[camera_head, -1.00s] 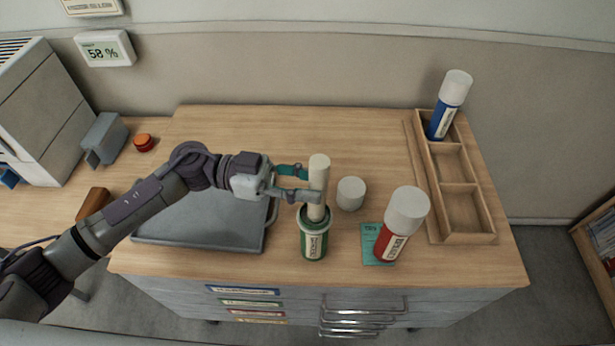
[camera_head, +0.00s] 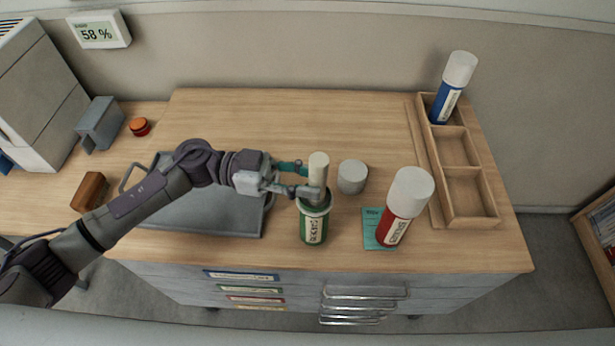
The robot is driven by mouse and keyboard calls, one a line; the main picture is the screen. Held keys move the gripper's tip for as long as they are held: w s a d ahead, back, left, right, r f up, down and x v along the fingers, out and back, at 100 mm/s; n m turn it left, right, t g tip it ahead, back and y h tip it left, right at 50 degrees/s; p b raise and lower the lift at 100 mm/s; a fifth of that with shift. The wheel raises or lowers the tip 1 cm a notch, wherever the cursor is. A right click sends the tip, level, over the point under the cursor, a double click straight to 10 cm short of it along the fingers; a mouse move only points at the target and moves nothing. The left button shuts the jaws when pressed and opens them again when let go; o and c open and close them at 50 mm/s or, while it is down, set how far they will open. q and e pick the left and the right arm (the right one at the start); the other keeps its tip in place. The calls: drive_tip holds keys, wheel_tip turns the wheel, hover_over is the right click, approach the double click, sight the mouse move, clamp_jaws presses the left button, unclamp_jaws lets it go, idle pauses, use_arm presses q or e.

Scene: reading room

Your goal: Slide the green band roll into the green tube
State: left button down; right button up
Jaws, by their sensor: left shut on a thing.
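The green tube (camera_head: 313,228) stands upright and open-topped near the front of the wooden cabinet top. A pale cream roll (camera_head: 318,168) stands upright with its lower end inside the tube's mouth and its upper part sticking out. No green band shows on the visible part. My left gripper (camera_head: 308,182) comes from the left and is shut on the roll just above the tube's rim. A white cap (camera_head: 352,177) sits on the cabinet top just right of the roll. My right gripper does not show.
A red tube with a white cap (camera_head: 404,207) stands on a teal card (camera_head: 372,232) to the right. A wooden rack (camera_head: 472,203) at the right holds a blue tube (camera_head: 453,88) in its far compartment. A grey tray (camera_head: 200,217) lies under my left arm.

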use_arm(q)
drive_tip(key=c, duration=0.7)
unclamp_jaws()
drive_tip(key=shift+c, duration=0.2)
drive_tip(key=w+a, duration=0.2)
drive_tip(key=a, duration=1)
